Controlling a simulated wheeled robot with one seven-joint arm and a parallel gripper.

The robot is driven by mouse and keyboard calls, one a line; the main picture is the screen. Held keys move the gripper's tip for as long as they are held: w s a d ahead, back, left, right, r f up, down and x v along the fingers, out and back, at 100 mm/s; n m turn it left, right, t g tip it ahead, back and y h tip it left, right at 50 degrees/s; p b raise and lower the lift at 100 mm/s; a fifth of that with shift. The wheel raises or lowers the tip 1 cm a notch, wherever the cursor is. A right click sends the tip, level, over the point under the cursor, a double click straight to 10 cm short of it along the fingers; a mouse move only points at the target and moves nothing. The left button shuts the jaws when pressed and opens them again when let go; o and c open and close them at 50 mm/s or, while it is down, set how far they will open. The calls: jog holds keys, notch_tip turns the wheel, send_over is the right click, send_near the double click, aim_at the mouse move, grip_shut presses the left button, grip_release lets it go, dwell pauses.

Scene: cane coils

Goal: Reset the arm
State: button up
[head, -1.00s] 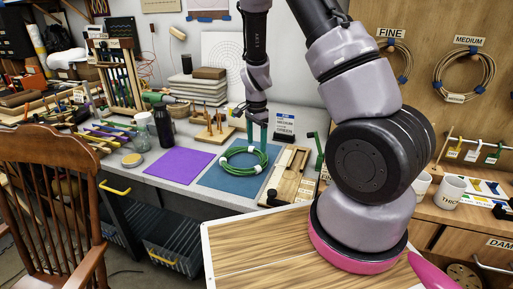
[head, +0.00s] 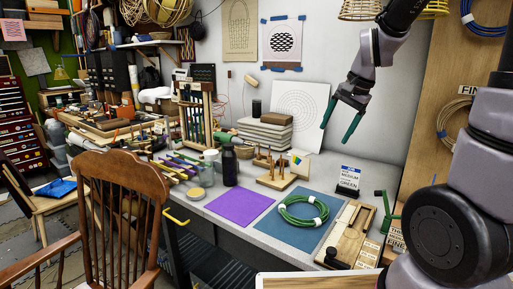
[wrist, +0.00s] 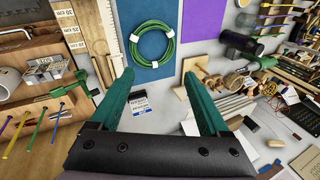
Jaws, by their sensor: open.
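My gripper (head: 339,122) is raised in the air above the back of the workbench, its two green fingers spread apart with nothing between them. In the wrist view the open fingers (wrist: 170,98) frame the bench from above. A green cane coil (head: 303,211) with white ties lies flat on the blue mat (head: 270,224). It also shows in the wrist view (wrist: 134,44), beyond the fingertips and apart from them. A small sign reading medium and green (head: 349,180) stands behind the mat.
A purple mat (head: 240,207) lies left of the blue one. A pegged wooden block (head: 275,182), a dark bottle (head: 229,166) and a wooden jig (head: 352,232) stand around the mats. A wooden chair (head: 122,200) is in front. Coils hang on the right-hand board (head: 445,80).

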jog(key=s+d+r+n+t, duration=0.2)
jog(key=s+r+n+t, duration=0.1)
jog(key=s+r, duration=0.8)
jog(key=s+n, duration=0.1)
jog(key=s, duration=0.2)
jog(key=shift+s+r+n+t+h, duration=0.2)
jog(key=shift+s+n+t+h, duration=0.1)
jog(key=shift+s+n, duration=0.1)
